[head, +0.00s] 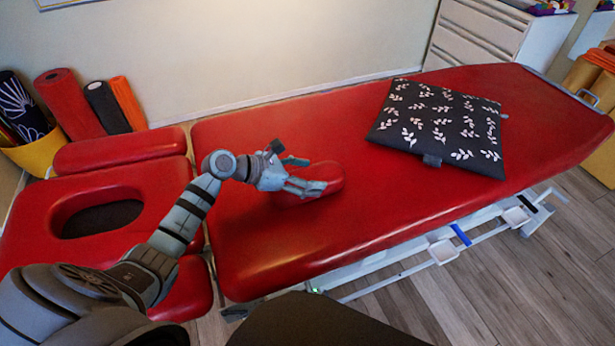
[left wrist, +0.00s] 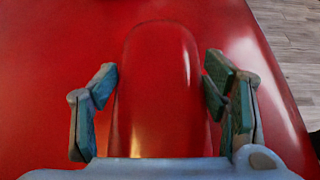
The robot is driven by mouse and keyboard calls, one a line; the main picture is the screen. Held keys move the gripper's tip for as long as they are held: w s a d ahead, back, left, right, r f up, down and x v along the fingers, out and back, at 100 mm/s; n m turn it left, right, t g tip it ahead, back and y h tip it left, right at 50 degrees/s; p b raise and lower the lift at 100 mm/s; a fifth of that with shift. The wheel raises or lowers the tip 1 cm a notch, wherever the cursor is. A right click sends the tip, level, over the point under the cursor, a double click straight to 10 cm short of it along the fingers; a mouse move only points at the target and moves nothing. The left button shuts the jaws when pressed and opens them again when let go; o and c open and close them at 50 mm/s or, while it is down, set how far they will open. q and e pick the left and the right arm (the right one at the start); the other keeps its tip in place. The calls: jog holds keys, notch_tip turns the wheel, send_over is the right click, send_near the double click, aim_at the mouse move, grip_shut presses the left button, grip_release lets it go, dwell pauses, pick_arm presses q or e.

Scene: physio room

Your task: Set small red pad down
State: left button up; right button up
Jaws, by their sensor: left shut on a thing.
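The small red pad (head: 328,174) is a rounded, glossy red cushion over the left-middle part of the red treatment table (head: 400,205). My left gripper (head: 309,175) is shut on it, with one finger along each side. In the left wrist view the pad (left wrist: 160,85) lies lengthwise between the two fingers, its rounded end pointing away. The pad is at or very close to the table's surface; I cannot tell whether it touches. Red on red makes its lower edge hard to see. My right gripper is not in view.
A dark cushion with white leaf patterns (head: 440,125) lies on the table to the right. The headrest with its face hole (head: 105,215) is at the left. The table is bare around the pad.

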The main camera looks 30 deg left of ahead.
pick_arm(q)
jog(key=o, duration=1.3)
jog(key=shift+c, duration=0.2)
jog(key=shift+r, duration=0.15)
jog(key=p+v, duration=0.1)
jog(key=v, duration=1.1)
jog(key=shift+p, duration=0.4)
